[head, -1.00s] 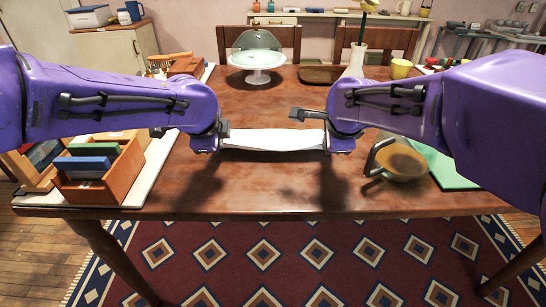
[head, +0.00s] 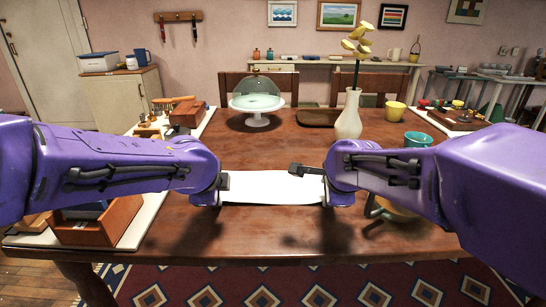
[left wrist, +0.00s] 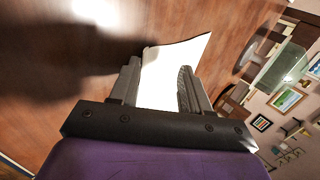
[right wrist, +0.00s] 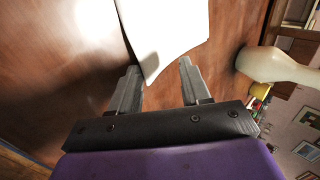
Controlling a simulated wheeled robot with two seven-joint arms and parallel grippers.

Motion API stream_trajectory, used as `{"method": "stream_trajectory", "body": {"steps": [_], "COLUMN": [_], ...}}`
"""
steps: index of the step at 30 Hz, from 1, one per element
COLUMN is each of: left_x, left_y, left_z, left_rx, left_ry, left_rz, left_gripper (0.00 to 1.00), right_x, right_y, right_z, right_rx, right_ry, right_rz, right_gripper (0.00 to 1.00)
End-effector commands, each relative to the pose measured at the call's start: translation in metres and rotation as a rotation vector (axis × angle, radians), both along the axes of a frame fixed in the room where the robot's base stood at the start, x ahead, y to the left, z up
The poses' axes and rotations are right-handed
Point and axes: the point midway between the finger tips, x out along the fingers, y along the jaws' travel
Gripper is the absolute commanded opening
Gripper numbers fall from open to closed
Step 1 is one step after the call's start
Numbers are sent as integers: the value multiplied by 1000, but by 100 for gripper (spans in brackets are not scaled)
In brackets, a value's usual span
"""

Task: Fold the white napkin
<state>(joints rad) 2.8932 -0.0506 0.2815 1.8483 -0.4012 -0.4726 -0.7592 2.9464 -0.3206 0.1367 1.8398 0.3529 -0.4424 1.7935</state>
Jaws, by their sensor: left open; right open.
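The white napkin (head: 272,188) lies flat on the wooden table between my two grippers in the head view. My left gripper (head: 222,190) is at its left end; in the left wrist view the napkin (left wrist: 172,75) shows between the open fingers (left wrist: 158,88). My right gripper (head: 325,188) is at its right end; in the right wrist view the napkin's corner (right wrist: 165,40) reaches between the open fingers (right wrist: 160,85). Neither gripper is closed on it. Parts of both napkin ends are hidden by the grippers in the head view.
A white vase (head: 349,118) with a yellow flower stands behind my right gripper. A glass-domed cake stand (head: 257,119) is at the back. A teal mug (head: 417,140) and a yellow cup (head: 395,111) stand right. A wooden box (head: 112,222) is at left.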

Motion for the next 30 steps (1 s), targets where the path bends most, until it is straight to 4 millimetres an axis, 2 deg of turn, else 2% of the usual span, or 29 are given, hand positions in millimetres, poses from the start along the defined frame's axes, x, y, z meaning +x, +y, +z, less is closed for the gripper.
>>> {"method": "stream_trajectory", "body": {"steps": [11,21,30], "left_x": [-10,-37,-40], "left_y": [-1,0,0], "left_z": [34,84,90], "left_rx": [-9,-5,-1], "left_ry": [3,-1,-1], "left_rz": [-3,0,1], "left_gripper": [47,47,47], "right_x": [-10,-36,-39], "right_y": [2,1,0], "right_z": [34,85,90], "right_rx": [13,7,1], "right_ry": [3,-3,-4], "right_rz": [7,1,-1], "right_gripper": [47,47,47]}}
